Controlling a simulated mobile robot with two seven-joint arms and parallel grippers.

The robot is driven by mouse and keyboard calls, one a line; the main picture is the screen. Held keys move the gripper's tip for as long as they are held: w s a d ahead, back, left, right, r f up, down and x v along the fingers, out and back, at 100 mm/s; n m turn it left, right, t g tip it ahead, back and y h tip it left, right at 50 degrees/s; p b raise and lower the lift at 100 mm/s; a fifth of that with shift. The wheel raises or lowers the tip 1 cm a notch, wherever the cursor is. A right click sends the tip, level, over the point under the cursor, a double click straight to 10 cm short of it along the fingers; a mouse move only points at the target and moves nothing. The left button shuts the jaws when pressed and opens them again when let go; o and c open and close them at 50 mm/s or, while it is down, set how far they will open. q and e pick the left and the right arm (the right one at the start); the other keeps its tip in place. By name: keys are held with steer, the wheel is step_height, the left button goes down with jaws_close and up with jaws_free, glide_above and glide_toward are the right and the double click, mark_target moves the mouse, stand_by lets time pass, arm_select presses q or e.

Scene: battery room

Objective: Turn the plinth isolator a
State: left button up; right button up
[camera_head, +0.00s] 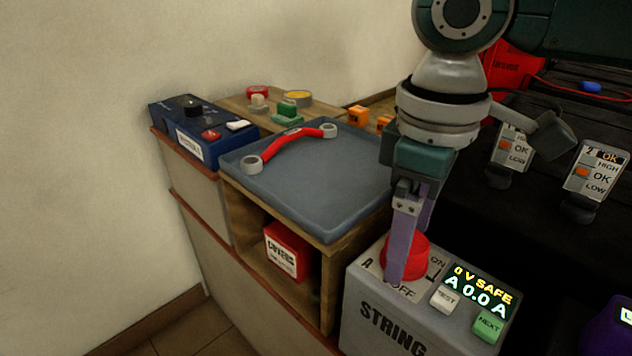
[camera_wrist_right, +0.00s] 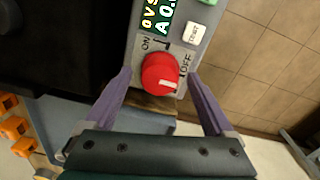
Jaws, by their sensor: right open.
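The plinth isolator A is a red round knob (camera_head: 406,257) on a grey box (camera_head: 372,300) marked STRING. In the right wrist view the knob (camera_wrist_right: 160,73) shows a white mark on its lower right, with ON and OFF printed beside it. My right gripper (camera_head: 403,268) is open, pointing down at the knob. In the wrist view its purple fingers (camera_wrist_right: 160,76) stand on either side of the knob, with gaps showing. One finger hides part of the knob in the head view. My left gripper is not in view.
The box's display (camera_head: 479,288) reads 0 V SAFE, A 0.0 A, above a TEST button (camera_head: 445,299) and a green NEXT button (camera_head: 488,325). A blue-grey tray (camera_head: 330,185) with a red-handled tool (camera_head: 290,146) lies left. Small OK/LOW units (camera_head: 598,177) stand right.

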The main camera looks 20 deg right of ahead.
steer(key=shift+f, duration=0.45)
